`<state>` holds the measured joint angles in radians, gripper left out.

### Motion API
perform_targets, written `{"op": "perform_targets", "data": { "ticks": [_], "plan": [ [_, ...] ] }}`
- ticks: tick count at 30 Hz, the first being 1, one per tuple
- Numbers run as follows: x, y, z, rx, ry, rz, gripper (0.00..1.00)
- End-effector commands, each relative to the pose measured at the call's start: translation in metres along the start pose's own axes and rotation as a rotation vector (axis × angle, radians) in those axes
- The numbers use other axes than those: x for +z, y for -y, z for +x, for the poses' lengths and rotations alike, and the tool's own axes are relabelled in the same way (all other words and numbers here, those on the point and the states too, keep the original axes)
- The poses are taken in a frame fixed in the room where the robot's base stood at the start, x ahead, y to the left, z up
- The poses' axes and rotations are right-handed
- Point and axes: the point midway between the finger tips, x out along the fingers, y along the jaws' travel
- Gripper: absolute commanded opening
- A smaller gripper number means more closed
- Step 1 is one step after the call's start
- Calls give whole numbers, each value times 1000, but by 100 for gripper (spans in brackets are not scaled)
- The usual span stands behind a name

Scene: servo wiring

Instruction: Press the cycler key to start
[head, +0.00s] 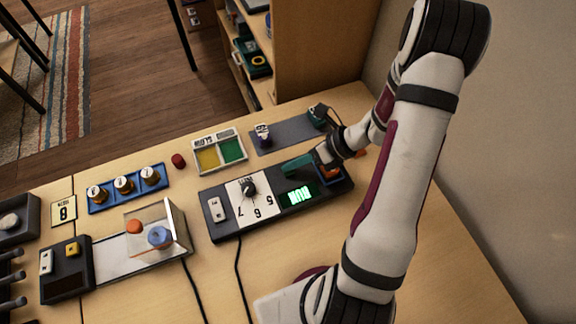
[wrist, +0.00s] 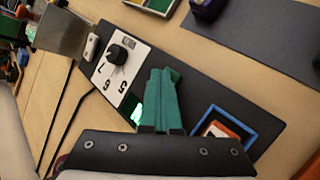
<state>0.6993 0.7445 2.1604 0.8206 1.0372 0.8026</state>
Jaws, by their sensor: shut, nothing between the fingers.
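The cycler is a long dark box (head: 228,228) on the table, also seen in the wrist view (wrist: 190,62). It carries a white dial plate with a black knob (head: 249,188) and a small display (head: 299,196) lit green, its upside-down letters seeming to read RUN. At its right end is an orange key (wrist: 222,130) in a blue frame (wrist: 250,125), partly hidden by my gripper in both views. My gripper (head: 288,167) is shut and empty. Its teal fingers (wrist: 165,72) are over the box, beside the key; I cannot tell whether they touch anything.
A yellow and green tray (head: 219,152) and a grey mat (head: 285,133) with small parts lie behind the cycler. A blue rack (head: 128,187) with brass-coloured pieces and a clear-shielded station (head: 157,237) stand to the left. Black cables cross the front table area.

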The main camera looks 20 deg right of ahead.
Motion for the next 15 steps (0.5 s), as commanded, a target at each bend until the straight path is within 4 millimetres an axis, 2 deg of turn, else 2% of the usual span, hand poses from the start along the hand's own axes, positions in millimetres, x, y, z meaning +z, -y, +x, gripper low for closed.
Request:
{"op": "perform_targets", "data": {
  "ticks": [15],
  "plan": [
    [9, -9, -13, 0, 0, 0, 0]
  ]
}}
